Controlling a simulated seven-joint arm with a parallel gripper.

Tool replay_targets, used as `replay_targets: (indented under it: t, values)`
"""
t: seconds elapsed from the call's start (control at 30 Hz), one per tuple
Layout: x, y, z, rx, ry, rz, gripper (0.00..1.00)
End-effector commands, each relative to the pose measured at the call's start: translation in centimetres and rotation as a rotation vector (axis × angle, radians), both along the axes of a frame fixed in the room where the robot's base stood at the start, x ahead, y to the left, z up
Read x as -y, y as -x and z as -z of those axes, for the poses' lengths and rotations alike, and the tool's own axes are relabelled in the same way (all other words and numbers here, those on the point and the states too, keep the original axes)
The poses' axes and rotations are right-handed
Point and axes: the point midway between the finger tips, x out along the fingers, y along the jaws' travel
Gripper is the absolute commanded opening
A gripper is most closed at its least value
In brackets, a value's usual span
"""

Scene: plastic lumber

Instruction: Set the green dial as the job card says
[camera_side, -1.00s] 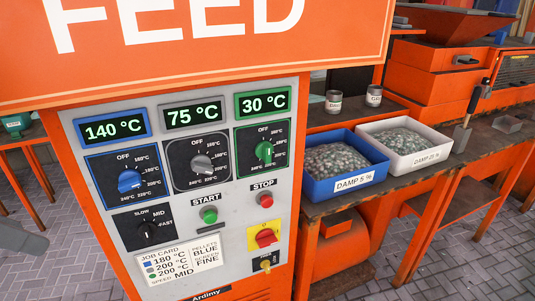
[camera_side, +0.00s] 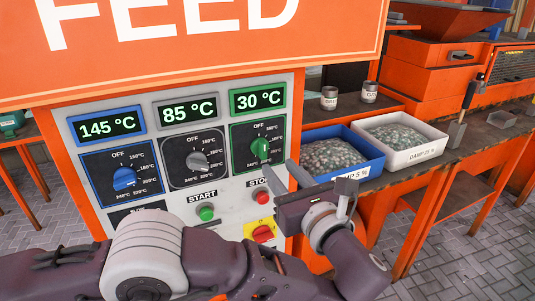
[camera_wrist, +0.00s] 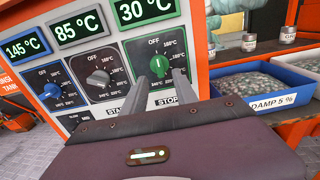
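The green dial (camera_side: 260,148) sits on the panel under the green-framed display (camera_side: 258,99), which reads 30 °C. Its knob points roughly up toward OFF. In the wrist view the green dial (camera_wrist: 160,66) shows between and just beyond my two finger tips. My gripper (camera_side: 321,174) is open and empty, in front of the panel to the lower right of the dial in the side view; it also shows in the wrist view (camera_wrist: 161,78). I cannot tell whether a finger touches the knob. The job card is hidden behind my arm in the side view.
The blue dial (camera_side: 124,178) reads 145 °C and the grey dial (camera_side: 198,161) 85 °C. Below are the green START button (camera_side: 205,213), red STOP button (camera_side: 262,197) and a red switch (camera_side: 263,234). A blue bin (camera_side: 368,170) and white bin (camera_side: 430,152) stand right.

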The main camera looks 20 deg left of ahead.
Motion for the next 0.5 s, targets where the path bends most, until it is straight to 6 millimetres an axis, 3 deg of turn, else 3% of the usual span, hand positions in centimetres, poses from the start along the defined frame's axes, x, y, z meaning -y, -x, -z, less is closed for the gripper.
replay_targets:
  t: [0.3, 0.5]
  values:
    - [-4.2, -4.0, -0.1, 0.004, -0.002, -0.009, 0.35]
    - [-5.0, -4.8, -0.1, 0.003, -0.001, -0.007, 0.35]
